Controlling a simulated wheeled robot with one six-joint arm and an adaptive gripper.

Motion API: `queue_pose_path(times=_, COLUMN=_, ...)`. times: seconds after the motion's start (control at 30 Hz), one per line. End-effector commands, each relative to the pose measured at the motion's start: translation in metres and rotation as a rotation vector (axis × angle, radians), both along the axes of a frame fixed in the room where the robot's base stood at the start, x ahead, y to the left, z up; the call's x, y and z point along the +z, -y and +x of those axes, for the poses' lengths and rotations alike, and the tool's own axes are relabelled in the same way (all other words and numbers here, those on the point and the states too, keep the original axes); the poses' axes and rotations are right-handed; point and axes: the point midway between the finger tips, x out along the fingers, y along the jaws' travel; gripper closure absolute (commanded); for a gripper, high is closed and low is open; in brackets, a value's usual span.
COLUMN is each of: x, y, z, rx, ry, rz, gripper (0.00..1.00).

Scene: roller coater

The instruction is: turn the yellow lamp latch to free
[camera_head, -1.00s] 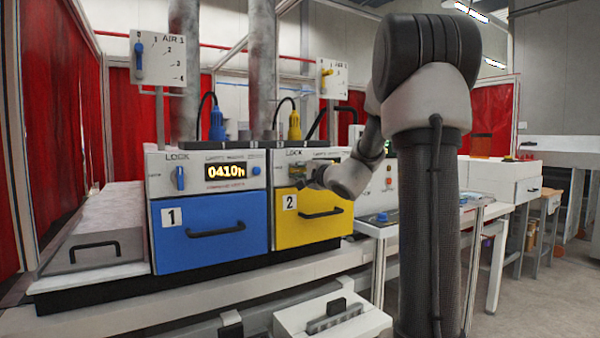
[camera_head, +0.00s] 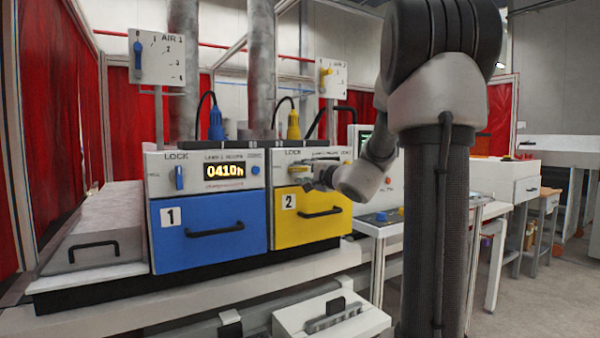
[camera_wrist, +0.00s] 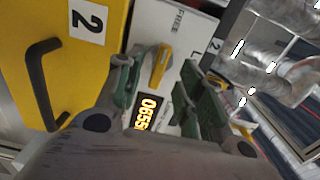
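The yellow latch (camera_wrist: 160,66) shows in the wrist view on the pale panel beside the yellow drawer (camera_wrist: 50,60). Its long side runs roughly toward the printed word FREE (camera_wrist: 179,18), slightly tilted. My gripper (camera_wrist: 158,72) is open, with one green-padded finger on either side of the latch. I see gaps beside the latch; contact is not clear. In the head view my gripper (camera_head: 305,173) is in front of the yellow unit's panel and covers most of the latch area.
The blue unit (camera_head: 210,230) with an upright blue latch (camera_head: 179,178) stands to the left. A dark drawer handle (camera_head: 320,212) sticks out below my gripper. Another yellow switch (camera_head: 325,77) is on the AIR board above. A white-topped table (camera_head: 375,228) stands to the right.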

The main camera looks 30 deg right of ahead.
Motion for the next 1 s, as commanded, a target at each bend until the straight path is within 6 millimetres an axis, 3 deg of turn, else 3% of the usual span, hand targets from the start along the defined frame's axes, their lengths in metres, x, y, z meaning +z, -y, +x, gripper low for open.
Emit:
queue_pose_path(times=0.2, x=0.001, y=0.003, z=-0.050, rx=-0.004, ry=0.001, rz=-0.001, gripper=0.63)
queue_pose_path(times=0.4, x=0.000, y=0.003, z=-0.075, rx=-0.002, ry=0.000, rz=0.000, gripper=0.63)
queue_pose_path(times=1.0, x=-0.001, y=0.003, z=-0.079, rx=0.000, ry=-0.001, rz=0.003, gripper=0.63)
